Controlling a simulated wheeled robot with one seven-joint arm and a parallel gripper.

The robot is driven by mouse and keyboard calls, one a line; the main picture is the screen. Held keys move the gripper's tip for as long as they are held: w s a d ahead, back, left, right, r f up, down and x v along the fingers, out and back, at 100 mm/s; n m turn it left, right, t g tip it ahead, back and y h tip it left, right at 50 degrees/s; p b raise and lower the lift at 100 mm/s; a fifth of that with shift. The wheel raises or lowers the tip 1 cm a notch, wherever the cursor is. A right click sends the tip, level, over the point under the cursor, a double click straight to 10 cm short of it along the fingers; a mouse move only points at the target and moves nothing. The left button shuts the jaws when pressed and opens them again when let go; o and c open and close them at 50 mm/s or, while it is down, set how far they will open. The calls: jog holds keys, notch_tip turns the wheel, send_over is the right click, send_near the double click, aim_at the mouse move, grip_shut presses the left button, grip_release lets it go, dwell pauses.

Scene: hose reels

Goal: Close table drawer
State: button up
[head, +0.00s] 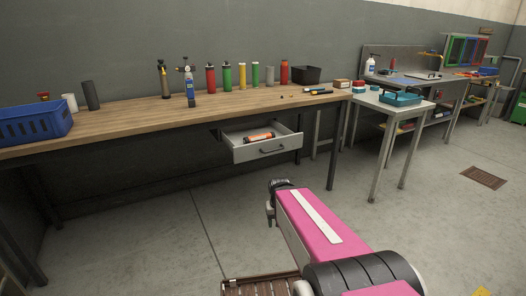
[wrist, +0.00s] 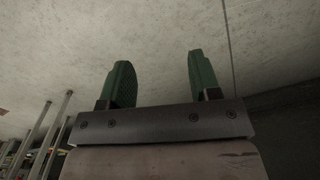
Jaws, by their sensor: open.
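The table drawer (head: 268,151) is pulled out below the wooden workbench (head: 130,118) in the head view. It has a grey front with a dark handle (head: 272,150). An orange and black cylinder (head: 259,138) lies inside it. My gripper (wrist: 160,85) shows in the wrist view with two green fingers spread apart and nothing between them. In the head view my pink arm is in front of the drawer and below it in the picture, and its end is apart from the drawer. The fingers are not clearly visible there.
A blue crate (head: 36,123) stands at the bench's left end. Several bottles and cylinders and a black bin (head: 306,75) stand along the back. A smaller table (head: 385,104) with a teal tray (head: 401,98) is to the right. The floor before the drawer is clear.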

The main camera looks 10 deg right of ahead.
jog(key=w+r, duration=0.1)
jog(key=w+m, duration=0.1)
jog(key=shift+w+d+r+t, duration=0.15)
jog(key=shift+w+r+t, duration=0.15)
jog(key=shift+r+t, duration=0.1)
grip_shut()
jog(key=w+d+r+m+t+y, duration=0.15)
jog(key=w+r+m+t, duration=0.25)
jog(key=w+r+m, duration=0.45)
jog(key=w+d+r+m+t+y, duration=0.1)
jog(key=w+d+r+m+t, duration=0.3)
jog(key=w+r, duration=0.8)
jog(key=w+a+f+g, duration=0.1)
jog(key=w+a+f, duration=0.3)
jog(key=w+f, duration=0.2)
jog(key=shift+w+f+m, duration=0.3)
jog(key=shift+w+m, duration=0.15)
jog(key=shift+w, duration=0.4)
